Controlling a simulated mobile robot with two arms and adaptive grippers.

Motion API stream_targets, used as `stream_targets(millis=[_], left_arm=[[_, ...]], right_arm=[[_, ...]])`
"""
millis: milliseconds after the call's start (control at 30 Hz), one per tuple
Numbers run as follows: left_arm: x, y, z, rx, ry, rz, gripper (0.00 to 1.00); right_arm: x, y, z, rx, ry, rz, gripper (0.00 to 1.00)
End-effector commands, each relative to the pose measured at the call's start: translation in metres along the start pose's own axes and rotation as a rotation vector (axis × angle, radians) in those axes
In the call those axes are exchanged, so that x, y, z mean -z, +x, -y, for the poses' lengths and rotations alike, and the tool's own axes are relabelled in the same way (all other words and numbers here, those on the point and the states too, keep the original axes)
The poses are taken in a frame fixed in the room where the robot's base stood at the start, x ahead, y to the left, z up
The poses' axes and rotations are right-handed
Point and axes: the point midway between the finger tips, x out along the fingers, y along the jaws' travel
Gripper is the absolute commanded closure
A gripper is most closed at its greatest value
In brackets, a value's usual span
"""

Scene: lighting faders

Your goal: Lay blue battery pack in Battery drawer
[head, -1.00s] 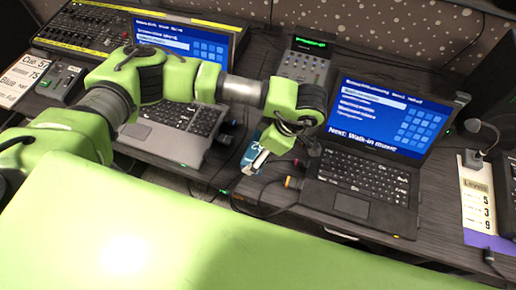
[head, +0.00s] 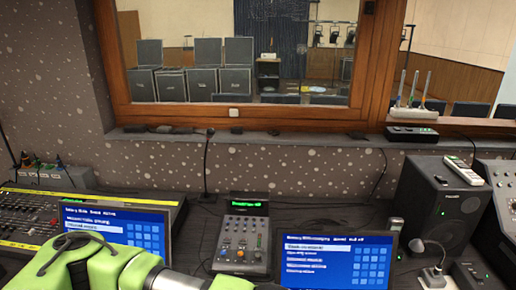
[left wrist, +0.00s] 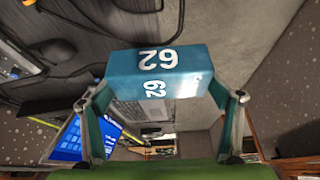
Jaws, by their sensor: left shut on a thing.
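The blue battery pack (left wrist: 160,75), a blue box marked 62 in white, is held between the two fingers of my left gripper (left wrist: 162,100) in the left wrist view. My left arm (head: 95,268) enters at the bottom left of the head view, but its gripper is below the picture there. The pack is not visible in the head view. No drawer labelled Battery can be made out. My right gripper is in neither view.
The desk holds a mixing console (head: 35,222), two laptops with blue screens (head: 115,232) (head: 330,260), a small fader unit (head: 243,236) and a black speaker (head: 437,205). Microphones on thin stands rise between them. A window (head: 240,60) is behind.

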Motion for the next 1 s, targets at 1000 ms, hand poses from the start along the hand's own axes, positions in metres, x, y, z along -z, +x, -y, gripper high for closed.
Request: stream_targets(millis=[1000], left_arm=[[0.117, -0.032, -0.111, -0.550, 1.205, -0.004, 0.67]], right_arm=[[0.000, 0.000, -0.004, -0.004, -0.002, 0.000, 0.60]])
